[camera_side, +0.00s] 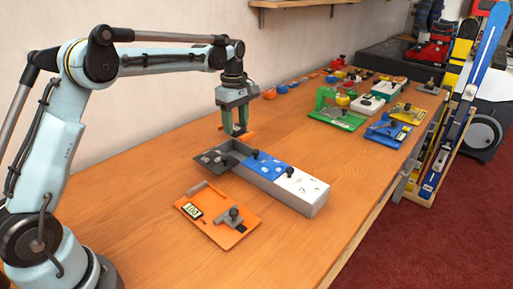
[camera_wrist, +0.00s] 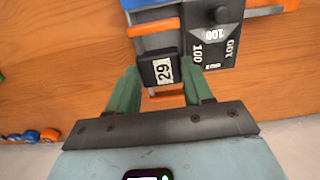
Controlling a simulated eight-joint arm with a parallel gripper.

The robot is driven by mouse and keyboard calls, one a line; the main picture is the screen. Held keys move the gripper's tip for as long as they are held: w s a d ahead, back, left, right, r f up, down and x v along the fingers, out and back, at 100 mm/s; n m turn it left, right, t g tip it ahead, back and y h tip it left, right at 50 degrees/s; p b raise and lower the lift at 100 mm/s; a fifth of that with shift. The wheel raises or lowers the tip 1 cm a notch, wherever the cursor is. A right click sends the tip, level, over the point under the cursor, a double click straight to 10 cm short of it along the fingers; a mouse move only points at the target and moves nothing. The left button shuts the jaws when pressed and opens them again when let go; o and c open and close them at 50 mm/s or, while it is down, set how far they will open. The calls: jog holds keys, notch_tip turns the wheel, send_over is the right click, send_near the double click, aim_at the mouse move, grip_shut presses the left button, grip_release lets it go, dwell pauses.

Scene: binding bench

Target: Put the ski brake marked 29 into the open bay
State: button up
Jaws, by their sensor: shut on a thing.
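My gripper (camera_side: 236,133) is shut on the ski brake marked 29 (camera_wrist: 163,69). The brake has a black body with a white label and orange-tipped arms. In the side view little shows except an orange end (camera_side: 249,134) beside the fingers. My gripper holds it above the far left end of a long box (camera_side: 300,203). The open bay (camera_side: 238,146) is at that end, with grey walls, partly hidden under the brake in the wrist view. A dark lid (camera_side: 211,162) marked 100 lies beside the bay. Blue (camera_side: 264,164) and white (camera_side: 301,184) lids cover the other bays.
An orange tray (camera_side: 243,216) with a grey part stands in front of the box. Green (camera_side: 336,119), blue (camera_side: 387,131) and yellow (camera_side: 408,113) trays stand farther right. Small round pieces (camera_side: 270,94) line the wall. Bare wood lies between.

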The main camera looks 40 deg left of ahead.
jog(key=shift+f, duration=2.35)
jog(key=shift+f, duration=0.65)
jog(key=o, duration=1)
jog(key=shift+c, duration=1.3)
jog(key=shift+r, duration=0.1)
jog(key=shift+r, duration=5.65)
